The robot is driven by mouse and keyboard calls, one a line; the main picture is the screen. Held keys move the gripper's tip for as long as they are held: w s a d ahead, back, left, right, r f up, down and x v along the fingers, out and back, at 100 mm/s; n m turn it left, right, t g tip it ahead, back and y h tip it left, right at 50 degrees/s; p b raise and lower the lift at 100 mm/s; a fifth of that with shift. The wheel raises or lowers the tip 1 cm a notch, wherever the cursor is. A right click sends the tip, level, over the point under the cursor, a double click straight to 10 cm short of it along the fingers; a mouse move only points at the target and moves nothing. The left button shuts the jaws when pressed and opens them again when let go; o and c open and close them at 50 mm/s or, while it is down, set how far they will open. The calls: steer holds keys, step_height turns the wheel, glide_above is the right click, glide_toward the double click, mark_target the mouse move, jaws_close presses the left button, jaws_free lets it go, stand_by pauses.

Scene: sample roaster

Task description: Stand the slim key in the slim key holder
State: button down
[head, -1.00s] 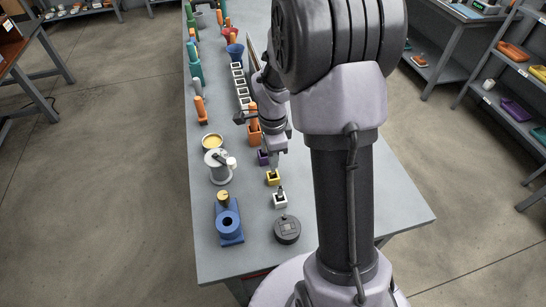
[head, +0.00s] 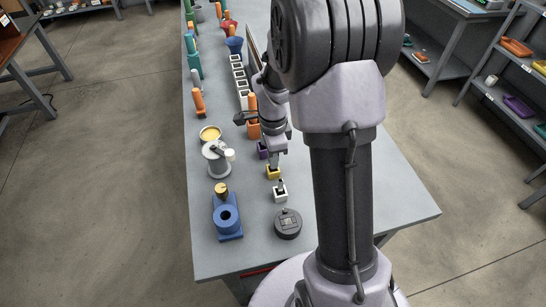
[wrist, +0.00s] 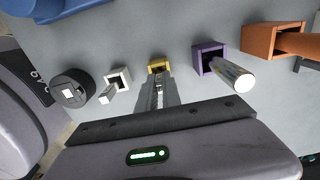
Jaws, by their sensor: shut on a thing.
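My gripper (head: 273,160) is shut and points down at a small yellow square holder (head: 273,174). In the wrist view a narrow grey piece, which looks like the slim key (wrist: 158,98), lies between the fingers. It lines up with the yellow holder (wrist: 156,62), which looks like the slim key holder. The fingers hide much of the key, and I cannot tell whether its lower end is inside the opening or just above it.
A white holder (wrist: 118,79) with a grey peg and a purple holder (wrist: 207,58) with a silver cylinder flank the yellow one closely. An orange holder (wrist: 272,40) is farther right. A dark round device (head: 288,223) and a blue fixture (head: 228,217) stand near the table's front.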

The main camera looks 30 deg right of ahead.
steer(key=c, duration=1.5)
jaws_free()
steer(key=shift+f, duration=0.1)
steer(key=shift+o, duration=0.2)
step_height(320, 180, up, 17)
steer(key=p, duration=0.7)
steer(key=shift+r, duration=0.2)
